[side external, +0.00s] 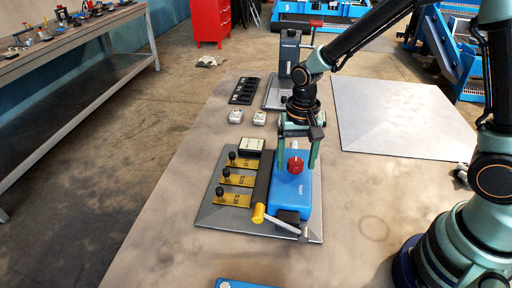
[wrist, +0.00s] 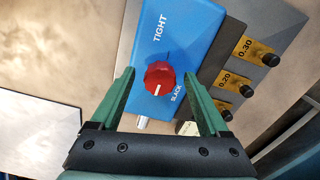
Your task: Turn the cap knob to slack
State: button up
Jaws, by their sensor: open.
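The red cap knob (side external: 295,166) sits on top of the blue block (side external: 297,196). In the wrist view the knob (wrist: 159,75) shows a short white mark near its lower edge. The word TIGHT is printed above the knob there, and SLACK to its lower right. The mark is on the lower side, left of SLACK; whether it lines up with a label I cannot tell. My gripper (side external: 296,162) points down over the block, also in the wrist view (wrist: 159,76). Its green fingers are open, one on each side of the knob, with gaps between.
The block stands on a grey plate (side external: 218,216) beside several brass tags with black knobs. A yellow-ended handle (side external: 258,214) lies at the front. Two small white blocks and a black tray (side external: 244,91) are behind. A bare grey sheet (side external: 400,118) lies right.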

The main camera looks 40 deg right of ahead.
jog(key=shift+c, duration=0.3)
grip_shut()
